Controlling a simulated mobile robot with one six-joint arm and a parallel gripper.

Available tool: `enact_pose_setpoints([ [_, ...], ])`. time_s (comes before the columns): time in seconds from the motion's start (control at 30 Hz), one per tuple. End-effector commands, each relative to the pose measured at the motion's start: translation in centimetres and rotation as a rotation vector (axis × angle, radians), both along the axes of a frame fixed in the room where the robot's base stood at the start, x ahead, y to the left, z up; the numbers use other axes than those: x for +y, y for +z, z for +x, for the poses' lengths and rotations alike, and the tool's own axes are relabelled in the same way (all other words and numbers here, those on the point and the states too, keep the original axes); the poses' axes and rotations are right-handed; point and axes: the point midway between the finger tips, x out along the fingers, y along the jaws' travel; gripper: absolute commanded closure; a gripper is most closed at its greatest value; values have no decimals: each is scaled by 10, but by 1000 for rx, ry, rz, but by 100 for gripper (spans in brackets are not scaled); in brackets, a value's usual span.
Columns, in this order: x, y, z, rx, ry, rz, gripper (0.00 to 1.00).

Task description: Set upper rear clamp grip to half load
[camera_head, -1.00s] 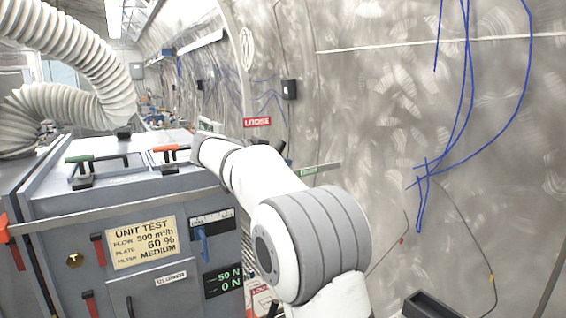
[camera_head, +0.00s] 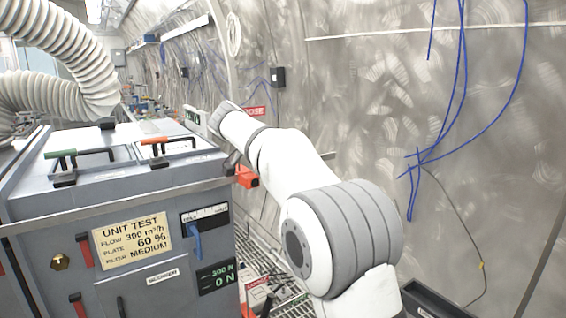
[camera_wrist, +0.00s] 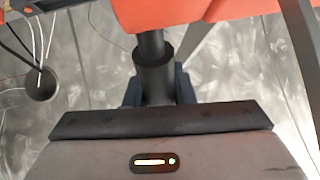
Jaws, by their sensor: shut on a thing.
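An orange-red clamp part (camera_head: 247,176) shows at the rear right edge of the grey test unit (camera_head: 25,215), partly behind my arm. In the wrist view an orange-red body (camera_wrist: 205,10) fills the top, and a dark round shaft (camera_wrist: 153,75) comes down from it. My gripper (camera_wrist: 157,92) is shut on this dark shaft, with blue-grey fingers on both sides. In the head view my fingers are not clear behind the unit's corner. The green readout (camera_head: 216,277) shows a three-digit upper value, perhaps 300 N or 200 N, and 0 N below.
The unit's front has a yellow plate (camera_head: 132,243), a blue lever (camera_head: 196,241) and red handles (camera_head: 85,250). Green (camera_head: 60,154) and orange (camera_head: 153,141) handles lie on top. A ribbed hose (camera_head: 75,50) hangs at left. The tunnel wall (camera_head: 370,100) with blue cables is close at right.

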Motion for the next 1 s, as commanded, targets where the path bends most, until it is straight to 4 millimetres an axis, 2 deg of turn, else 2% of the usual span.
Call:
enact_pose_setpoints([
  [0.17,2,4,-1,-6,4,-4,100],
  [0.2,3,4,-1,-6,5,-3,75],
  [0.43,6,3,-2,-4,10,-2,56],
  [0.8,7,2,-2,-3,12,-2,56],
  [1.0,12,10,-3,-4,11,-1,56],
])
